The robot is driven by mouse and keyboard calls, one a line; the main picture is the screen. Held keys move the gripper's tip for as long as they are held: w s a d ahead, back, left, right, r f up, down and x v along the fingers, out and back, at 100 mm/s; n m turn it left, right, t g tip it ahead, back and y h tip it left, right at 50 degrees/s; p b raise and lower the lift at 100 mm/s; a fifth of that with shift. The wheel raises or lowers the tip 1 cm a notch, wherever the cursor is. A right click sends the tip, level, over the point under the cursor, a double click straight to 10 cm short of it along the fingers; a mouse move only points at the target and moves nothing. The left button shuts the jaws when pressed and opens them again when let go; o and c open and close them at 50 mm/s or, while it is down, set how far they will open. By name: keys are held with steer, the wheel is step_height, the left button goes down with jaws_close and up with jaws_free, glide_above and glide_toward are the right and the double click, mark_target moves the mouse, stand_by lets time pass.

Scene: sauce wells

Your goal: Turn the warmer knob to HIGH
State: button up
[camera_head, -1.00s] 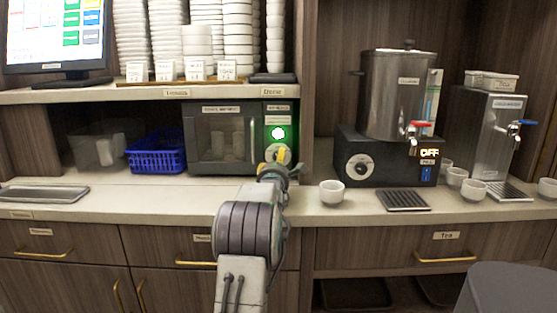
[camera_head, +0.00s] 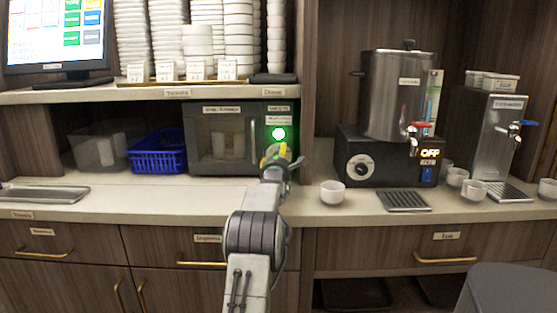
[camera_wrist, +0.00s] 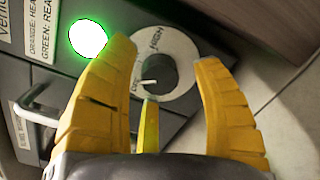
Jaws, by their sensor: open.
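The warmer (camera_head: 205,158) is a dark box with a glass door under the shelf. A green light glows on its right-hand panel. Its knob (camera_wrist: 160,74) is a dark disc on a white dial plate (camera_wrist: 184,84). The plate reads HIGH near its top in the wrist view. The knob's white pointer mark is at its lower left, away from HIGH. My gripper (camera_wrist: 165,60) is open, its yellow fingers on either side of the knob. I cannot tell whether they touch it. In the head view my gripper (camera_head: 275,154) covers most of the dial.
A metal handle (camera_wrist: 34,108) sits left of the knob. A blue basket (camera_head: 158,155) stands left of the warmer. A white cup (camera_head: 332,192) and a tea urn (camera_head: 395,95) on a black base stand to the right. The counter in front of the warmer is mostly clear.

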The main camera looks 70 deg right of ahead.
steer(key=c, duration=1.2)
jaws_close()
steer(key=shift+m+b, duration=0.3)
steer(key=shift+b, duration=0.2)
steer(key=shift+m+b, duration=0.4)
steer(key=shift+m, duration=0.3)
steer(key=shift+r+m+b, duration=0.15)
steer(key=shift+m+b, duration=0.15)
steer(key=shift+m, duration=2.3)
steer(key=shift+w+r, duration=0.1)
